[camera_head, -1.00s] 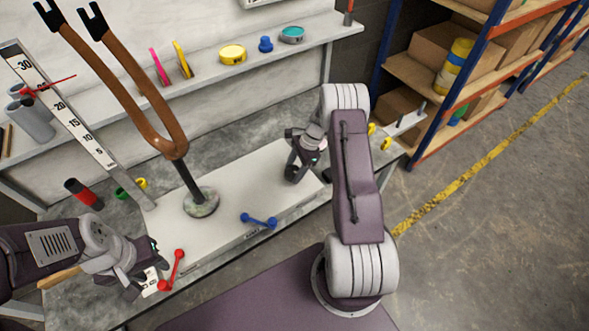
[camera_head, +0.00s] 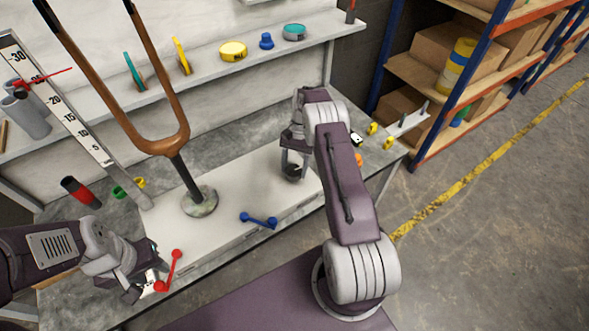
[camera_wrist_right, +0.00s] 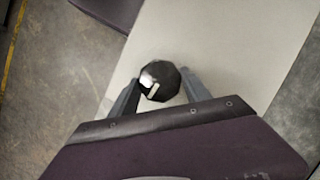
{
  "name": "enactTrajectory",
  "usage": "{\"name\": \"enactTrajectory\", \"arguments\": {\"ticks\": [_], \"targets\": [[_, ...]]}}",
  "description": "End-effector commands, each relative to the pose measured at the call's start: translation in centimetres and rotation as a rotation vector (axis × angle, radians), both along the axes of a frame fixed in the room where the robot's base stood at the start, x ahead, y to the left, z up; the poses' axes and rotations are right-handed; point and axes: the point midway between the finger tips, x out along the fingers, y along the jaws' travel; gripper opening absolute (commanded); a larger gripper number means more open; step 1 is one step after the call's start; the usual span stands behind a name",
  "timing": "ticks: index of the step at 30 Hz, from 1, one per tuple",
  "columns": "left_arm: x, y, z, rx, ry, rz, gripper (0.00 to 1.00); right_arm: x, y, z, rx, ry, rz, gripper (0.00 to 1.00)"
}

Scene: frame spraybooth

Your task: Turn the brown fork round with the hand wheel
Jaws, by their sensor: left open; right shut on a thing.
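The brown fork (camera_head: 160,146) stands upright, prongs up, on a dark post with a round speckled base (camera_head: 199,201). The base sits on a long pale platform (camera_head: 240,190) on the bench. My right gripper (camera_head: 292,168) is at the platform's right part. In the right wrist view its fingers are shut on a black faceted hand wheel (camera_wrist_right: 160,81). My left gripper (camera_head: 150,284) is open at the front left, close beside a red lever (camera_head: 172,268); I cannot tell whether they touch.
A blue lever (camera_head: 258,221) is on the platform's front. A scale board (camera_head: 62,108) with a red pointer stands left of the fork. A red-and-black cylinder (camera_head: 80,191) is on the bench. A wall shelf (camera_head: 215,72) carries small coloured items. Racking with boxes stands at right.

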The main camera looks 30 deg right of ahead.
Motion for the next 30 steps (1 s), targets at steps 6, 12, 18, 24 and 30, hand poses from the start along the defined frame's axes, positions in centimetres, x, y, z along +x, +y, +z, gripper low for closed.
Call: {"name": "enactTrajectory", "arguments": {"ticks": [6,12,18,24,30], "targets": [[0.0,0.0,-0.4,0.0,0.0,0.0,0.4,0.01,0.1,-0.11,0.0,0.002,0.086,0.15],[0.0,0.0,-0.49,0.0,0.0,0.0,0.4,0.02,0.1,-0.08,0.001,0.001,0.12,0.15],[0.0,0.0,-0.5,0.0,0.0,0.0,0.4,0.02,0.1,-0.06,0.0,0.001,0.127,0.15],[0.0,0.0,-0.5,0.0,0.0,0.0,0.4,0.01,0.11,-0.07,0.001,0.002,0.126,0.15],[0.0,0.0,-0.5,0.0,0.0,0.0,0.4,0.02,0.1,-0.06,0.001,0.001,0.126,0.77]]}}
